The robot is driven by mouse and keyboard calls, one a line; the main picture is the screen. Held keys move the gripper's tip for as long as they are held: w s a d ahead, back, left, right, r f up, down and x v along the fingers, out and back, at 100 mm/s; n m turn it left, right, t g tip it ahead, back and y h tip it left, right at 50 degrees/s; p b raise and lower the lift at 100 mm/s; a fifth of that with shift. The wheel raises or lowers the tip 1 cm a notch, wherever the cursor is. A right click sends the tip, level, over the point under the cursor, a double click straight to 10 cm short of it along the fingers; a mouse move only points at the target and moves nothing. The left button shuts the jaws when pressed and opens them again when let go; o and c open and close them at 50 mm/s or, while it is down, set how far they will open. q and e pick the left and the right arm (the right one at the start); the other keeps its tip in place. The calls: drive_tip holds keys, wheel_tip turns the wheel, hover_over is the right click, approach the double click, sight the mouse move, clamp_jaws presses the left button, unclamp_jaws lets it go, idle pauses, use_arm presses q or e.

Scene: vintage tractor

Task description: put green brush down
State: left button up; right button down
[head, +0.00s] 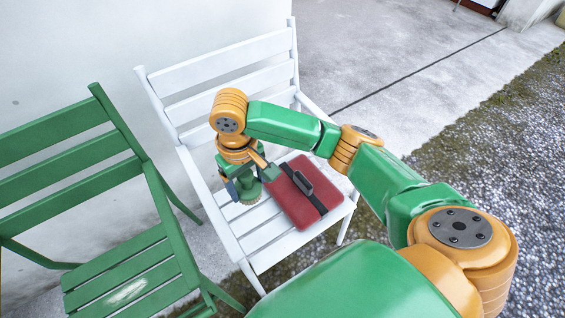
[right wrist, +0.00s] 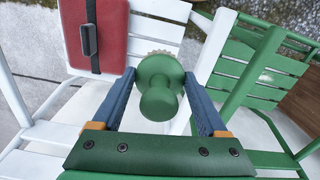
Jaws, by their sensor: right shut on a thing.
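The green brush (head: 249,192) is at the left part of the white chair's seat, beside the red case. In the right wrist view the brush (right wrist: 160,88) shows its round knob and round head, with pale bristles peeking out at the far edge. My right gripper (head: 240,186) points down and is shut on the brush, its blue fingers on either side in the wrist view (right wrist: 159,82). Whether the bristles touch the seat slats (head: 262,238) I cannot tell. My left gripper is not in view.
A red case (head: 301,205) with a black strap and handle lies on the white chair's (head: 222,72) seat, close to the brush. A green chair (head: 100,195) stands to the left. A white wall (head: 70,45) is behind. Bare slats show at the seat's front.

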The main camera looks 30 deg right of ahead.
drive_tip(key=shift+n, duration=0.8)
drive_tip(key=f+b, duration=0.2)
drive_tip(key=f, duration=0.6)
drive_tip(key=s+f+b, duration=0.1)
drive_tip(key=f+b, duration=0.1)
drive_tip(key=f, duration=0.7)
drive_tip(key=s+f+b, duration=0.1)
drive_tip(key=f+b, duration=0.2)
drive_tip(key=f, duration=0.5)
drive_tip(key=shift+s+a+f, duration=0.1)
drive_tip(key=shift+a+f, duration=0.05)
drive_tip(key=shift+a, duration=0.05)
drive_tip(key=shift+f, duration=0.2)
drive_tip(key=shift+f, duration=0.2)
unclamp_jaws()
wheel_tip(320, 180, up, 12)
drive_tip(key=p, duration=0.5)
drive_tip(key=shift+r, duration=0.25)
